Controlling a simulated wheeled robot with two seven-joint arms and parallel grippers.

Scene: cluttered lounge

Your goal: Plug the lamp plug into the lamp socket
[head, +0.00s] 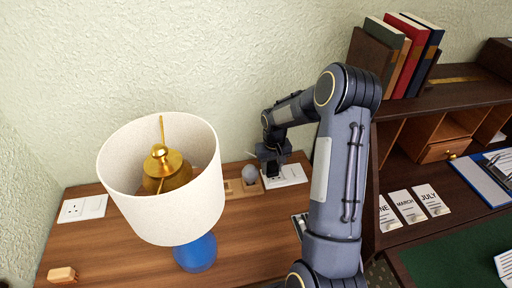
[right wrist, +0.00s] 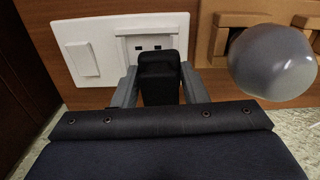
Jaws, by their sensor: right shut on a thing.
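My right gripper (head: 273,168) is shut on a black plug (right wrist: 160,78), which sits between its two grey fingers in the right wrist view. The plug is in front of a white socket plate (right wrist: 113,30) with a rocker switch on its left. Dark slots of the socket show just above the plug, and I cannot tell whether the plug touches the plate. In the head view the same socket plate (head: 292,175) lies on the wooden top, partly behind the gripper. The lamp (head: 195,253) has a blue base and a white shade. My left gripper is out of view.
A second white socket plate (head: 82,208) is at the far left. A grey rounded object (head: 250,174) rests on a wooden holder (head: 235,188) beside the gripper. A small wooden block (head: 62,274) lies front left. A dark desk with books (head: 413,60) stands right.

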